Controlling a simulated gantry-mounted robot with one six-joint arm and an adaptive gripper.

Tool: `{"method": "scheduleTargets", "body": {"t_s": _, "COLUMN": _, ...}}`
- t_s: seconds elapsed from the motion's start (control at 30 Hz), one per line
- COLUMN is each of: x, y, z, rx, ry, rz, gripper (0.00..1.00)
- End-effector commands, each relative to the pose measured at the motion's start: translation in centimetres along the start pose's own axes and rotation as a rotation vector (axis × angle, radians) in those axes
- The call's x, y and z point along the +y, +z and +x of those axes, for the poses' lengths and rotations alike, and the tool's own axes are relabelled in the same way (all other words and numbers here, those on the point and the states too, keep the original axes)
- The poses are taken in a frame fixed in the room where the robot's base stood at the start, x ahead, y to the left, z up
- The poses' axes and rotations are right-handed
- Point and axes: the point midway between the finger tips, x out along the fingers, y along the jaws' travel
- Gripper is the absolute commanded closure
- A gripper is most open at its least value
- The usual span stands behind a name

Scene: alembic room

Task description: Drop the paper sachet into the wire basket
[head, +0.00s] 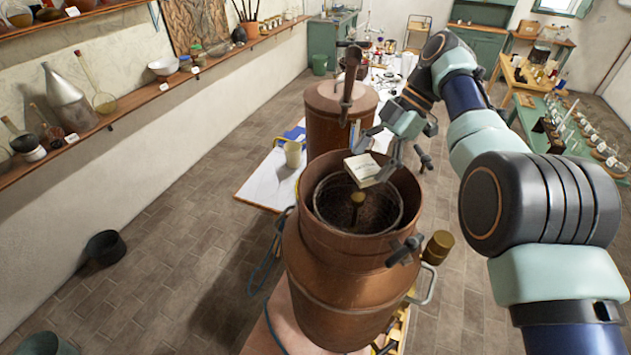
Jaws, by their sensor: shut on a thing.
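A pale paper sachet (363,168) with faint print is held in my gripper (378,160), which is shut on it. The sachet hangs tilted over the mouth of a large copper vessel. The round wire basket (325,201) sits inside that vessel, below the sachet. Part of the basket's far right rim is hidden behind the sachet and gripper. The gap between sachet and basket is hard to judge from this one view.
The copper vessel (330,265) has a clamp (405,250) on its right rim. A second copper vessel (325,100) stands behind it. A beige cup (293,154) stands on the white table to the left. A dark pan (105,247) is on the floor at left.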

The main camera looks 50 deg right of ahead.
Motion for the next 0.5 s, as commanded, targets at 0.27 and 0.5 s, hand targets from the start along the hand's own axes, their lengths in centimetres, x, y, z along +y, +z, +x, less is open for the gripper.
{"method": "scheduleTargets", "body": {"t_s": 0.27, "x": 0.0, "y": 0.5, "z": 0.6, "rx": 0.000, "ry": 0.000, "rz": 0.001, "gripper": 0.36}}
{"method": "scheduleTargets", "body": {"t_s": 0.5, "x": 0.0, "y": 2.6, "z": 3.9, "rx": 0.000, "ry": 0.000, "rz": 0.001, "gripper": 0.36}}
